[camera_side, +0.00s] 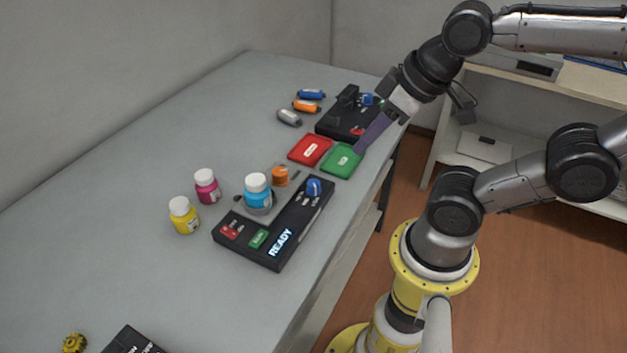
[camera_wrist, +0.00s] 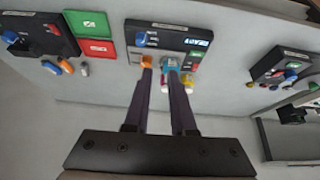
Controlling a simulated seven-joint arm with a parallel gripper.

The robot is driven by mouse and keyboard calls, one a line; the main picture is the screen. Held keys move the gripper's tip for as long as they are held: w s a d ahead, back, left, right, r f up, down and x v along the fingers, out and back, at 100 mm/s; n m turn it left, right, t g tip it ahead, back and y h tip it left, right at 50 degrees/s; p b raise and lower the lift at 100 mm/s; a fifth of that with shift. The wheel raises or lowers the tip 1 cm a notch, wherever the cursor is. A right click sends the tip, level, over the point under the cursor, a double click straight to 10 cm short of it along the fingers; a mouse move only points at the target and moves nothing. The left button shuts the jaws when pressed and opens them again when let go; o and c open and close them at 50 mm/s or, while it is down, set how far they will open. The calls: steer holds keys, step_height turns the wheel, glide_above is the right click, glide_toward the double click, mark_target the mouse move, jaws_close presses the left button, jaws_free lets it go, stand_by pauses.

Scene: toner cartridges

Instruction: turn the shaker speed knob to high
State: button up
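The shaker is a black unit (camera_side: 283,245) with a lit READY display, a red button, a green button and a blue knob (camera_side: 314,188) at its far right end. The knob's setting is too small to read. A cyan bottle (camera_side: 257,193) with a white cap stands at the unit's back edge. In the wrist view the shaker (camera_wrist: 172,29) is at top middle, with its blue knob (camera_wrist: 141,39) at its left. My gripper (camera_side: 362,147) is above the bench near the green tray, away from the knob. In the wrist view its purple fingers (camera_wrist: 160,72) are apart and empty.
A green tray (camera_side: 342,161) and a red tray (camera_side: 310,150) lie beyond the shaker, then another black unit (camera_side: 346,119). An orange item (camera_side: 280,175) sits near the knob. Magenta (camera_side: 207,187) and yellow (camera_side: 184,216) bottles stand left. The bench's left side is clear.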

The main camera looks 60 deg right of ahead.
steer(key=shift+o, duration=1.1)
steer(key=shift+n, duration=0.4)
steer(key=o, duration=0.4)
steer(key=shift+w+r+n, duration=0.7)
steer(key=shift+w+n, duration=0.1)
steer(key=shift+n, duration=0.4)
steer(key=n+g, duration=0.4)
steer(key=g, duration=0.2)
glide_above(314, 183)
step_height(314, 183, down, 8)
step_height(314, 183, down, 13)
steer(key=shift+f, duration=0.1)
steer(key=shift+c, duration=0.2)
jaws_close()
